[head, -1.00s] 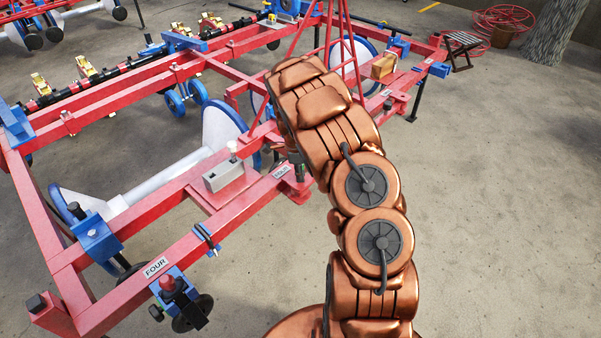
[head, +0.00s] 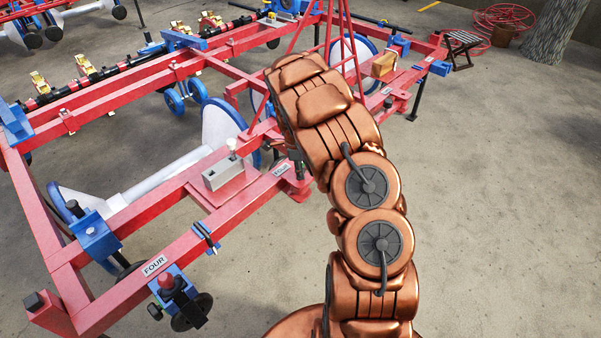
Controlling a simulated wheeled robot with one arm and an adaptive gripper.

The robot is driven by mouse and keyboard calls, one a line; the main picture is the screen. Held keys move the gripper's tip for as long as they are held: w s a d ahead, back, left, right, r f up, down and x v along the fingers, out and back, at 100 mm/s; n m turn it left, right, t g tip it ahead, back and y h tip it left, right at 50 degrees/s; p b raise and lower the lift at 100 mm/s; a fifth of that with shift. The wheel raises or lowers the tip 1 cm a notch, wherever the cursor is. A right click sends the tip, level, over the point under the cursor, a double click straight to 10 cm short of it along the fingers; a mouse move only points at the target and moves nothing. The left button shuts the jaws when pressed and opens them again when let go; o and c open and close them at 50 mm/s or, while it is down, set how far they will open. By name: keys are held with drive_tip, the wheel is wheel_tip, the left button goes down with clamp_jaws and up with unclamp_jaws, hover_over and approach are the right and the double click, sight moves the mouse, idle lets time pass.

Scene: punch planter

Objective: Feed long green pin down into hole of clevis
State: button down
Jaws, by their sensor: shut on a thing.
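My gripper (head: 297,160) shows only as a dark sliver at the left edge of my copper arm, low at its far end. It is above the near red beam, close to a white label. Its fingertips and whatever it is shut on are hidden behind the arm. No green pin shows in the head view. I cannot make out the clevis or its hole; a red fitting (head: 300,188) on the beam sits just below the gripper, partly covered by the arm.
The red planter frame (head: 214,228) fills the left, with a grey block (head: 223,174) carrying a white knob. A blue clamp (head: 97,238) and a beam label reading FOUR (head: 154,266) are nearer. A stool (head: 463,44) stands back right. Concrete floor is clear at right.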

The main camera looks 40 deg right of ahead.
drive_tip(key=shift+r, duration=1)
drive_tip(key=shift+f+b, duration=0.9)
drive_tip(key=shift+f, duration=0.65)
drive_tip(key=shift+r, duration=0.15)
idle(0.4)
drive_tip(key=shift+r, duration=1.4)
drive_tip(key=shift+f+b, duration=0.8)
drive_tip(key=shift+f, duration=0.75)
drive_tip(key=shift+r, duration=0.15)
drive_tip(key=shift+r, duration=1.35)
